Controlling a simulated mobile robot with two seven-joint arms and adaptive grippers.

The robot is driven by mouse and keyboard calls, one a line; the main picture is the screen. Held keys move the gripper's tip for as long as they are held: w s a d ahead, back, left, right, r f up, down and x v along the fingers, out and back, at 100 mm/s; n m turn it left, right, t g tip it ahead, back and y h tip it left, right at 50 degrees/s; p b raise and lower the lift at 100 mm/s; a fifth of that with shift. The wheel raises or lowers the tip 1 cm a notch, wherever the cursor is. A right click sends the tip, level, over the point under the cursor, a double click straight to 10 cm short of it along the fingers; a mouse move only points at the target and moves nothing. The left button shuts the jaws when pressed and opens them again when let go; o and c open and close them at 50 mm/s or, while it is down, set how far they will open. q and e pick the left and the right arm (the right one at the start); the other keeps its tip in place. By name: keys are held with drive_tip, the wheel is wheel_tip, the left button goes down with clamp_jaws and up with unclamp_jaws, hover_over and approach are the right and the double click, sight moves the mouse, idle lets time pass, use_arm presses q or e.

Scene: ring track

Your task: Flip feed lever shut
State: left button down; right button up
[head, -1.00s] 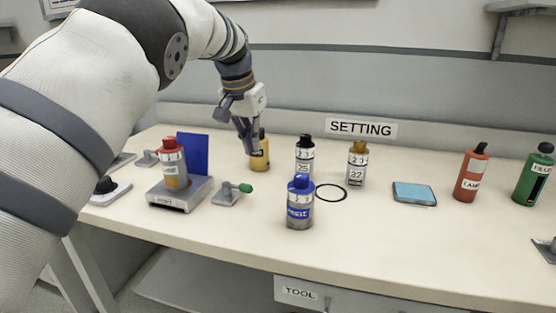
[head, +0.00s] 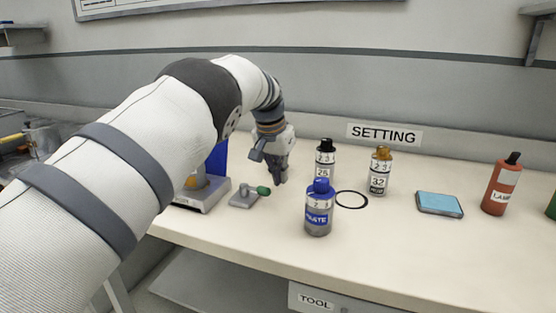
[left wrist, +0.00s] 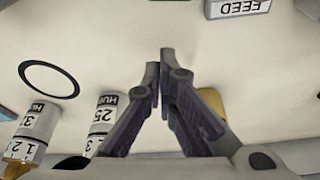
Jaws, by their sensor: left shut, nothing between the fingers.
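The feed lever (head: 243,196) is a small grey base on the bench with a short arm ending in a green knob (head: 263,190) that points right. In the left wrist view its grey block (left wrist: 237,8) shows at the top right with an upside-down FEED label, and a sliver of green shows at the top edge. My left gripper (head: 281,180) points down just behind and right of the green knob, close to it; I cannot tell whether they touch. Its fingers (left wrist: 160,62) are shut and empty. My right gripper is not in view.
A blue-capped bottle (head: 319,210) stands right of the lever. Black-capped (head: 325,163) and amber-capped (head: 379,172) bottles and a black ring (head: 351,199) are behind it. A grey stand (head: 203,199) with a blue panel (head: 217,159) is left, partly hidden by my arm. The front bench strip is clear.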

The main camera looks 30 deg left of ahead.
use_arm(q)
drive_tip(key=s, duration=0.1)
drive_tip(key=s+r+p, duration=0.1)
drive_tip(key=s+p, duration=0.1)
drive_tip(key=shift+s+d+r, duration=0.1)
drive_tip(key=shift+s+r, duration=0.1)
drive_tip(key=shift+r, duration=0.15)
drive_tip(key=shift+s+f, duration=0.25)
drive_tip(key=shift+s, duration=0.05)
drive_tip(key=shift+f, duration=0.15)
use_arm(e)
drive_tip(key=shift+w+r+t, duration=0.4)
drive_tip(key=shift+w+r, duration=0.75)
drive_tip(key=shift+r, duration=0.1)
